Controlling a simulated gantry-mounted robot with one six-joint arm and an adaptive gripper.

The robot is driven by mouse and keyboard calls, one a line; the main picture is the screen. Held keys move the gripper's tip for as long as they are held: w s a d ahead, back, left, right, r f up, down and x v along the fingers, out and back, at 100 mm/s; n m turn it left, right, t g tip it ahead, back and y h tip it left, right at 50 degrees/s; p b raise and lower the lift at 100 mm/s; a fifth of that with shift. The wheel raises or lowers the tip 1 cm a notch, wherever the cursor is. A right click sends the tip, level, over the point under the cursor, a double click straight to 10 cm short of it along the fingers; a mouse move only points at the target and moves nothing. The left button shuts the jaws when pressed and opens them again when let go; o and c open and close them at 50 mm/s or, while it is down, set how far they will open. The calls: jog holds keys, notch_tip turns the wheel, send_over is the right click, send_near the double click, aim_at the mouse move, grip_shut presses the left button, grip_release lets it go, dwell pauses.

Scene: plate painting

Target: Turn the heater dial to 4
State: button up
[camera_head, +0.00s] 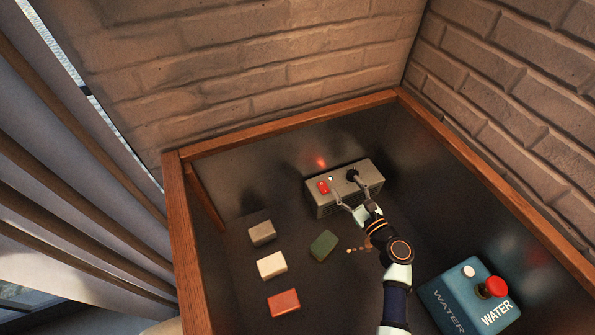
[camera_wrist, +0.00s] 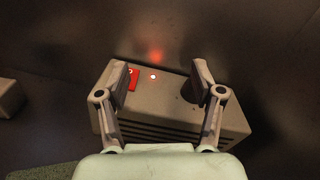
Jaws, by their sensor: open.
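The heater (camera_head: 330,203) is a grey box with a slatted front, standing at the back of the dark table. Its top has a red switch (camera_head: 323,187), a small white light (camera_head: 331,179) and a dark dial (camera_head: 352,176) to the right. My gripper (camera_head: 345,186) is open over the heater's top, its fingers spread. In the wrist view, my gripper (camera_wrist: 160,75) has the red switch (camera_wrist: 133,80) by its left finger and the light (camera_wrist: 153,77) between the fingers. I cannot read the dial's setting.
Grey (camera_head: 262,233), white (camera_head: 271,265), red (camera_head: 283,302) and green (camera_head: 323,245) blocks lie in front and left of the heater. A blue WATER box (camera_head: 455,305) with a red knob (camera_head: 492,287) stands at front right. A wooden frame (camera_head: 290,125) edges the table.

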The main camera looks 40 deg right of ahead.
jog(key=w+a+r+n+y+p, duration=0.2)
jog(key=w+a+r+n+p, duration=0.1)
jog(key=a+r+n, duration=0.2)
jog(key=w+a+r+n+y+p, duration=0.2)
jog(key=a+r+n, duration=0.3)
jog(key=a+r, duration=0.4)
jog(key=shift+w+a+r+n+p, duration=0.2)
jog(key=shift+w+a+n+p, duration=0.1)
jog(key=shift+w+a+p, duration=0.4)
jog(key=shift+s+d, duration=0.15)
jog(key=shift+d, duration=0.1)
